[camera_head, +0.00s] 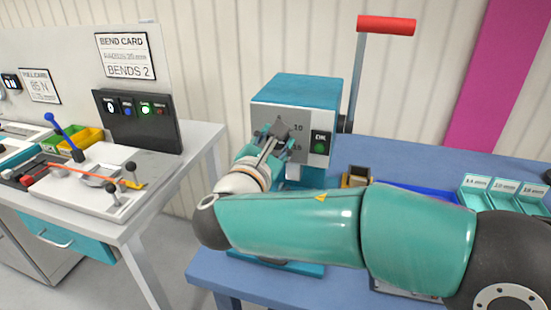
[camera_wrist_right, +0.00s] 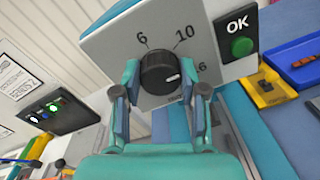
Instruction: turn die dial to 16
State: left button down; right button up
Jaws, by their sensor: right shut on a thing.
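The teal die machine (camera_head: 300,92) stands on the blue bench with a grey front panel. Its black round dial (camera_wrist_right: 158,74) shows in the right wrist view between my fingers. The labels 6 and 10 are readable above it. A label ending in 6 at its right is partly hidden by a finger. My right gripper (camera_wrist_right: 164,92) is shut on the dial, one finger on each side. It also shows in the head view (camera_head: 275,138), covering most of the dial. My left gripper is out of view.
A green OK button (camera_wrist_right: 242,47) sits on the panel right of the dial. A red-handled lever (camera_head: 386,24) rises at the machine's right side. Labelled teal bins (camera_head: 477,196) stand at the right. A bending station (camera_head: 110,180) is on the left table.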

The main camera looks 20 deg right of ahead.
jog(key=m+b, duration=0.1)
jog(key=b, duration=0.1)
jog(key=m+b, duration=0.2)
jog(key=shift+f+m, duration=0.3)
jog(key=shift+f, duration=0.05)
jog(key=shift+d+r+m+b, duration=0.1)
jog(key=shift+r+m+b, duration=0.1)
jog(key=shift+m+b, duration=1.25)
jog(key=o, duration=1.1)
jog(key=shift+s, duration=0.1)
jog(key=shift+o, duration=0.2)
jog(key=shift+s+r, duration=0.1)
jog(key=v, duration=1.1)
jog(key=shift+s+a, duration=0.25)
jog(key=shift+s, duration=0.1)
jog(key=shift+d, duration=0.1)
